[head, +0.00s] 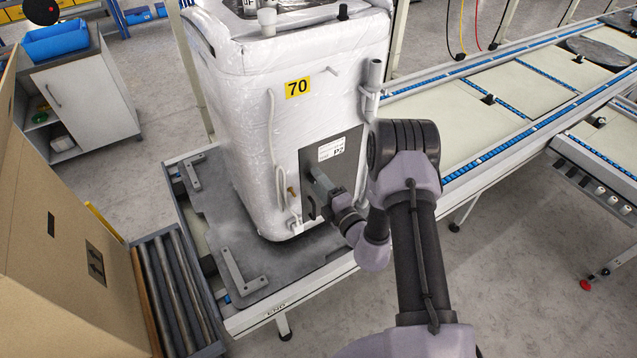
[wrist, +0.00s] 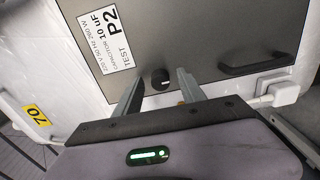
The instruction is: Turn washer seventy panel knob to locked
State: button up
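The washer (head: 265,120) is wrapped in white film and bears a yellow 70 label (head: 298,88). It stands upright on a dark pallet plate. Its grey panel (head: 310,160) carries a P2 sticker; the panel also fills much of the wrist view (wrist: 200,35). The black round knob (wrist: 160,78) with a small pale mark sits on the panel below the sticker. My gripper (wrist: 159,82) is open, one finger on each side of the knob, with visible gaps. In the head view my gripper (head: 318,190) is at the panel and the knob is hidden.
A black handle (wrist: 257,62) is on the same panel, right of the knob. White plug-like fittings (wrist: 280,90) stick out beside the panel. A cardboard box (head: 60,230) and rollers (head: 170,290) are at the left. A conveyor (head: 480,115) runs at the right.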

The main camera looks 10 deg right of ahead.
jog(key=v, duration=1.7)
jog(key=shift+s, duration=0.2)
